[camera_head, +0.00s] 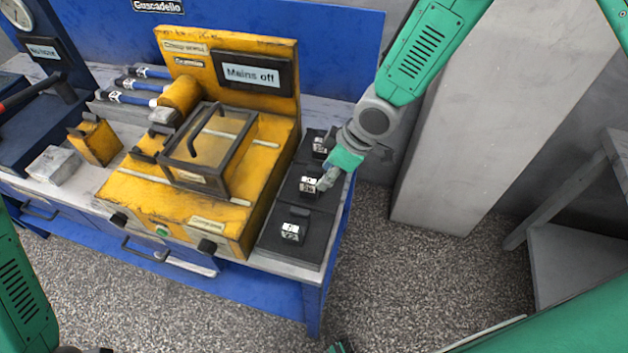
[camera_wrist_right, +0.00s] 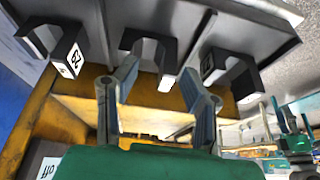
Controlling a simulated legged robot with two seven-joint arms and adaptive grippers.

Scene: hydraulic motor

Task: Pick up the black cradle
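Three small black cradles with white labels sit in a row on a dark tray (camera_head: 270,247): a front one (camera_head: 293,232), a middle one (camera_head: 308,187) and a far one (camera_head: 322,148). My right gripper (camera_head: 326,182) is at the middle cradle, partly covering it. In the right wrist view my right gripper (camera_wrist_right: 160,88) is open, its two fingers apart on either side of the middle cradle (camera_wrist_right: 150,48). I cannot tell whether they touch it. The other cradles (camera_wrist_right: 58,50) (camera_wrist_right: 228,72) stand to each side. My left arm shows only at the left edge; its gripper is not visible.
A yellow machine (camera_head: 225,222) with a "Mains off" display (camera_head: 252,76) and a lidded box (camera_head: 208,150) stands just left of the tray. A grey pillar (camera_head: 445,130) rises to the right. The tray lies at the blue bench's right edge.

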